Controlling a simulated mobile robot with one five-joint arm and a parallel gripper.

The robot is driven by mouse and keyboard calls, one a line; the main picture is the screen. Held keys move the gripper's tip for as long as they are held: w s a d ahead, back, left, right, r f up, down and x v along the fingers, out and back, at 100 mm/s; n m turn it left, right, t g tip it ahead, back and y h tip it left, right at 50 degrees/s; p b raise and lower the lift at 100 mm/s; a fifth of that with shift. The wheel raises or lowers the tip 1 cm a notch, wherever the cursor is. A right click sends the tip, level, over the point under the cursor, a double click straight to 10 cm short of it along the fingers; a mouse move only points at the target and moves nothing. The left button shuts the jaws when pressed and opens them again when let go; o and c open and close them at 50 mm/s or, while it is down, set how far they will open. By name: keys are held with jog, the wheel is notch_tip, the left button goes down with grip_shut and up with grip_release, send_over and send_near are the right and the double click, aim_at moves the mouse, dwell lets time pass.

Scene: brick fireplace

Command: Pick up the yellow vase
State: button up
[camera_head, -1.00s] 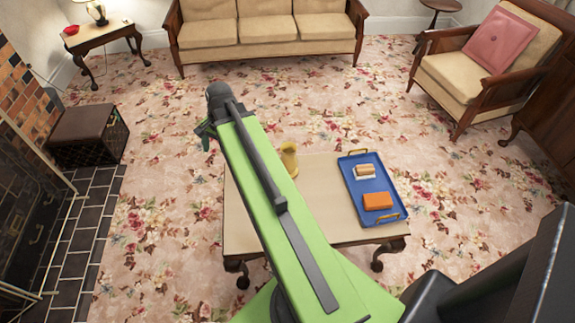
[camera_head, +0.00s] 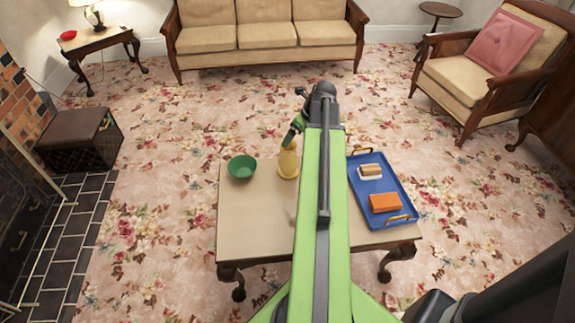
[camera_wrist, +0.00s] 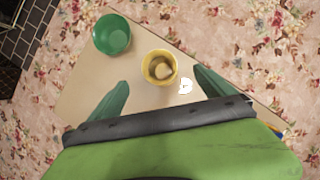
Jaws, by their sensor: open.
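The yellow vase (camera_head: 288,163) stands upright on the low coffee table (camera_head: 255,215), near its far edge. In the wrist view the vase (camera_wrist: 160,66) is seen from above, just beyond the fingertips and between their lines. My gripper (camera_head: 292,132) is above the table beside the top of the vase in the head view. In the wrist view my gripper (camera_wrist: 162,84) has its two green fingers spread wide with nothing between them. My arm hides part of the table.
A green bowl (camera_head: 242,167) sits left of the vase on the table. A blue tray (camera_head: 390,184) with an orange block (camera_head: 385,202) and a sandwich-like item (camera_head: 370,171) lies to the right. A dark box (camera_head: 80,140) stands on the floor at left.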

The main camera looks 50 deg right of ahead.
aim_at(290, 146)
jog(key=b+x, duration=0.4)
jog(key=x, duration=0.2)
jog(key=shift+f+b, duration=0.3)
jog(key=shift+f, duration=0.1)
jog(key=shift+w+f, duration=0.2)
jog(key=shift+r, duration=0.1)
jog(key=b+x, duration=0.5)
jog(key=shift+s, duration=0.1)
jog(key=shift+c, duration=0.2)
jog(key=c, duration=1.8)
notch_tip(290, 146, up, 5)
jog(key=p, duration=0.5)
jog(key=s+d+r+p, duration=0.6)
jog(key=s, duration=0.3)
jog(key=shift+s+d, duration=0.25)
jog(key=shift+s, duration=0.05)
